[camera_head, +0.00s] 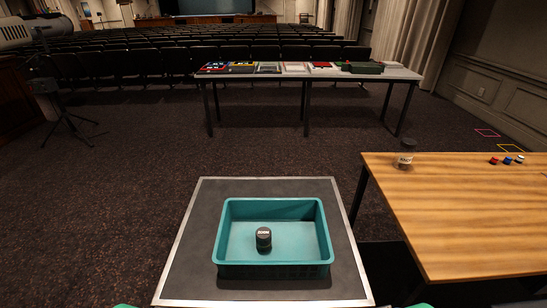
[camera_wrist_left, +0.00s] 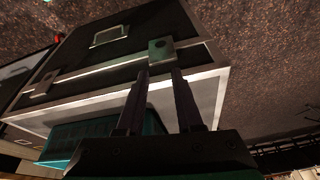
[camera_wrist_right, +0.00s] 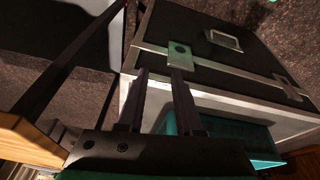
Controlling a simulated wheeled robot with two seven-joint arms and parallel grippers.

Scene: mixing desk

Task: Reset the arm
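My left gripper (camera_wrist_left: 160,75) shows in the left wrist view with its two dark fingers apart and nothing between them. My right gripper (camera_wrist_right: 159,73) shows in the right wrist view, also with its fingers apart and empty. Neither gripper's fingers show in the head view; only small teal bits, likely of my arms, show at its bottom edge. A teal crate (camera_head: 322,235) stands on a grey-topped case with a pale metal edge (camera_head: 186,240). A small dark jar with a white label (camera_head: 264,238) stands upright in the crate. The crate also shows in the left (camera_wrist_left: 85,138) and right (camera_wrist_right: 225,130) wrist views.
A wooden table (camera_head: 470,215) stands to the right, with a clear dark-lidded jar (camera_head: 405,155) near its far left corner and small red, blue and white-topped items (camera_head: 507,160) farther right. A long table (camera_head: 340,75) with several trays stands behind. Carpet lies between.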

